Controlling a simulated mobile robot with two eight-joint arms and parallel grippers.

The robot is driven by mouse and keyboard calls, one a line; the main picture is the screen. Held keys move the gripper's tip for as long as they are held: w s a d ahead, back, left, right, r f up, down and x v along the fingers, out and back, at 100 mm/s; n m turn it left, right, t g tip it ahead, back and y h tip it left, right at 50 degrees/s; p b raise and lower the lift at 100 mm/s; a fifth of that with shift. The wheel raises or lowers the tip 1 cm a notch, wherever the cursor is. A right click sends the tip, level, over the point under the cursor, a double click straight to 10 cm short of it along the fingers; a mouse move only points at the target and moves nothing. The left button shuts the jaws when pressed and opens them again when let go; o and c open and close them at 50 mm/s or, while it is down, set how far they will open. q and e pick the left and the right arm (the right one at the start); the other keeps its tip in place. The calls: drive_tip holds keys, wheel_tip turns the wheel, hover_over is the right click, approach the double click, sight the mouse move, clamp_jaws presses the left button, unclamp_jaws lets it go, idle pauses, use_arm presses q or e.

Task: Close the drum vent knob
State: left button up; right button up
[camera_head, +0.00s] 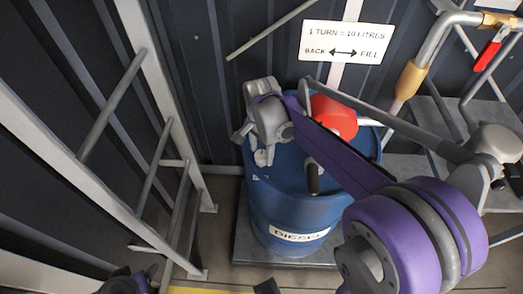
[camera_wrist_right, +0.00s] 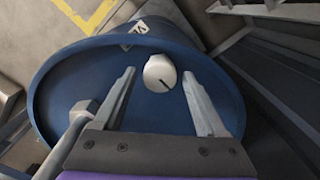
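The drum vent knob is a pale round knob with a dark mark on its face. In the right wrist view the knob (camera_wrist_right: 160,71) sits on top of the blue drum (camera_wrist_right: 62,82), between the fingertips of my right gripper (camera_wrist_right: 158,74). The fingers are apart, with a gap visible on each side of the knob. In the head view the blue drum (camera_head: 270,205) stands in the middle, and my right gripper (camera_head: 252,143) reaches down over its left top edge. The knob (camera_head: 261,158) shows small and pale there, partly hidden.
A red pump body (camera_head: 335,117) with a dark crank grip (camera_head: 313,180) stands on the drum, right of my gripper. In the wrist view a grey metal fitting (camera_wrist_right: 82,112) lies close to the left finger. A ladder-like frame (camera_head: 150,150) stands left; pipework with a red lever (camera_head: 488,54) is right.

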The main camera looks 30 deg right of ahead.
sight(261, 154)
drive_tip(key=shift+o, duration=0.2)
wheel_tip(261, 154, up, 11)
drive_tip(key=p, duration=0.1)
idle(0.5)
drive_tip(key=shift+f, duration=0.1)
drive_tip(key=s+a+f+n+t+p, duration=0.1)
drive_tip(key=s+a+f+n+t, duration=0.1)
drive_tip(key=s+f+n, duration=0.2)
drive_tip(key=s+a+f+n+t+p, duration=0.2)
drive_tip(key=s+a+f+n+t, duration=0.1)
drive_tip(key=s+n, duration=0.8)
drive_tip(key=shift+s+a+f, duration=0.15)
drive_tip(key=shift+a+f, duration=0.2)
drive_tip(key=shift+f, duration=0.45)
